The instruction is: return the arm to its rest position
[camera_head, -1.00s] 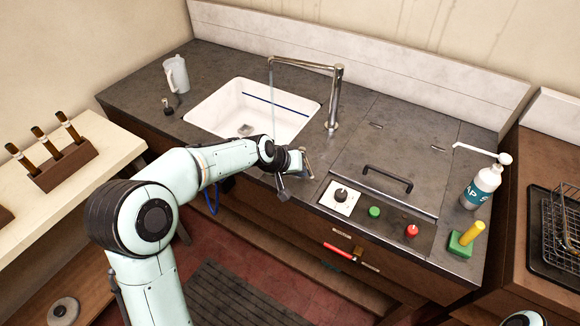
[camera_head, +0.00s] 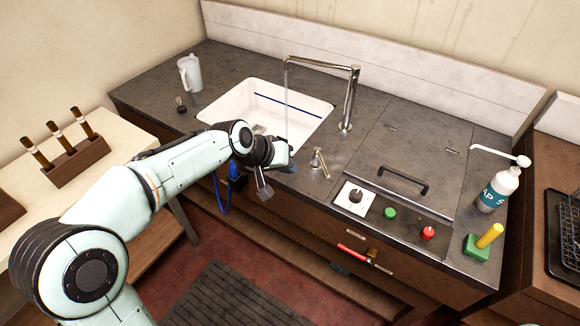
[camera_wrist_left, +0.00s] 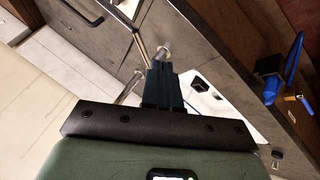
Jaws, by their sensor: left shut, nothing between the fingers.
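My left arm (camera_head: 165,175) comes in from the left and is stretched out towards the counter's front edge. The left fingertips are partly hidden by the wrist in the head view. My right gripper is not in view.
The white sink (camera_head: 265,100) lies behind my left wrist, and water runs from the tall faucet (camera_head: 350,95). A control panel (camera_head: 400,215) is to the right. A side table (camera_head: 115,140) with a tool rack (camera_head: 77,160) stands left. Open floor lies in front.

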